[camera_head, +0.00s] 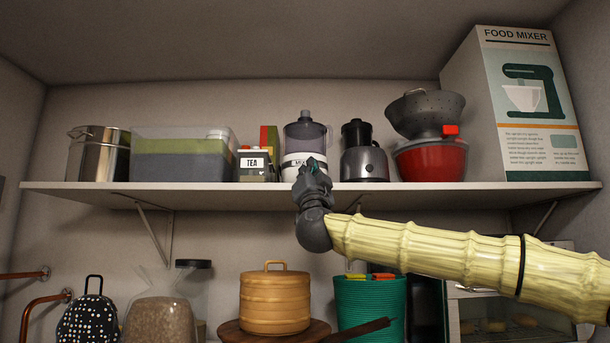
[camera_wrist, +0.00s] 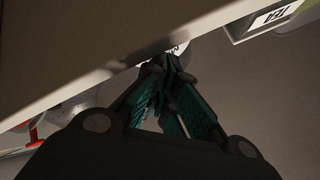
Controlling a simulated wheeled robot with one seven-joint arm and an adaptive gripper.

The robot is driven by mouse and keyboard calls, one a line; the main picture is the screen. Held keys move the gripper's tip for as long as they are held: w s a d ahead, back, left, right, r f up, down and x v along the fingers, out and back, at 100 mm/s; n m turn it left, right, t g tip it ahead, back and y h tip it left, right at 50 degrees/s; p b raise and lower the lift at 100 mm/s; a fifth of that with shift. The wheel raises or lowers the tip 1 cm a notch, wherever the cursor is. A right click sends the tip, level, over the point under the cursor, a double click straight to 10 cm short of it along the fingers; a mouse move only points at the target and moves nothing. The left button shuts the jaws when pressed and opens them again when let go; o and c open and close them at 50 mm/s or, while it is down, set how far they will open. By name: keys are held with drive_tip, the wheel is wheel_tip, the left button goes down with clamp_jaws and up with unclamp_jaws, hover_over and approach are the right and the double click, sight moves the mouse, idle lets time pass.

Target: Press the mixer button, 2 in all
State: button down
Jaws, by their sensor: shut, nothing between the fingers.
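The mixer (camera_head: 305,135) stands on the wall shelf, with a dark translucent jar on a white base lettered "MI…". My gripper (camera_head: 313,165) is in front of its base at the shelf's front edge and covers the base's right part. The button cannot be made out. In the wrist view, my gripper (camera_wrist: 166,62) is shut and empty, with its fingertips together. The mixer's white base (camera_wrist: 150,49) shows just beyond the tips, mostly hidden by the shelf edge and fingers. I cannot tell whether the tips touch it.
The shelf (camera_head: 230,188) runs close under my gripper. A tea box (camera_head: 254,165) stands left of the mixer and a dark grey appliance (camera_head: 364,155) stands right. A red bowl (camera_head: 430,162) with a colander and a food mixer carton (camera_head: 530,110) stand farther right.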

drive_tip(key=shift+w, duration=0.35)
idle(0.9)
drive_tip(key=shift+s, duration=0.1)
drive_tip(key=shift+s+b, duration=0.7)
drive_tip(key=shift+b, duration=0.05)
drive_tip(key=shift+f, duration=0.1)
drive_tip(key=s+b, duration=0.3)
drive_tip(key=s, duration=0.2)
idle(0.3)
drive_tip(key=shift+w, duration=0.1)
